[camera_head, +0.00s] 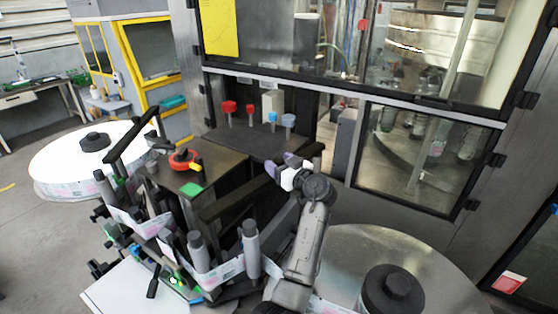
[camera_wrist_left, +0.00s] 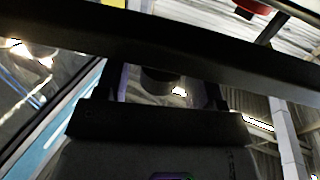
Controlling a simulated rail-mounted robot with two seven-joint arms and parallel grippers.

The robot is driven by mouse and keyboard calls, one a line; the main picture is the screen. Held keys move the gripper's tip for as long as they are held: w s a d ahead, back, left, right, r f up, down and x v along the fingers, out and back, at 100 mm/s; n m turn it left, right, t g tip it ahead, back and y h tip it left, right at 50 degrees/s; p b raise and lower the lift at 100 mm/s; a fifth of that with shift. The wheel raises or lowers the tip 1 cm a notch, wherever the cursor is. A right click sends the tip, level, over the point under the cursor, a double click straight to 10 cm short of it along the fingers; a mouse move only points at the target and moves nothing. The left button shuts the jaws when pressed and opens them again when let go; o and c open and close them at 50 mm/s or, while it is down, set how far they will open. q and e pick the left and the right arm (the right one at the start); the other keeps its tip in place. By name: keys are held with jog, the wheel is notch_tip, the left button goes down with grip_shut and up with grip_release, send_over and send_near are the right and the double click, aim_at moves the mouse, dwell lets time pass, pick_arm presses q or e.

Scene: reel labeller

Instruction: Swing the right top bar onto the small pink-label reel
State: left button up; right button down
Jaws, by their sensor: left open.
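A black top bar (camera_head: 238,203) slants up and right across the middle of the head view. My left gripper (camera_head: 279,167), with purple finger pads, is open at the bar's upper right part. In the left wrist view, a dark bar (camera_wrist_left: 160,45) crosses in front of my left gripper (camera_wrist_left: 165,88) and hides its fingertips. I cannot tell whether they touch. A metal disc (camera_head: 345,248) with a black hub (camera_head: 392,288) lies at lower right; I cannot make out a small pink-label reel on it. My right gripper is out of view.
A white reel (camera_head: 60,150) with pinkish labels on its edge stands at left, beside another black bar (camera_head: 130,142). Grey rollers (camera_head: 250,250) carry the label strip. Red and blue knobs (camera_head: 272,118) stand behind, before a glazed cabinet (camera_head: 425,160).

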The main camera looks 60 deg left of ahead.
pick_arm(q)
jog(key=shift+a, duration=0.25)
grip_shut()
dwell(0.6)
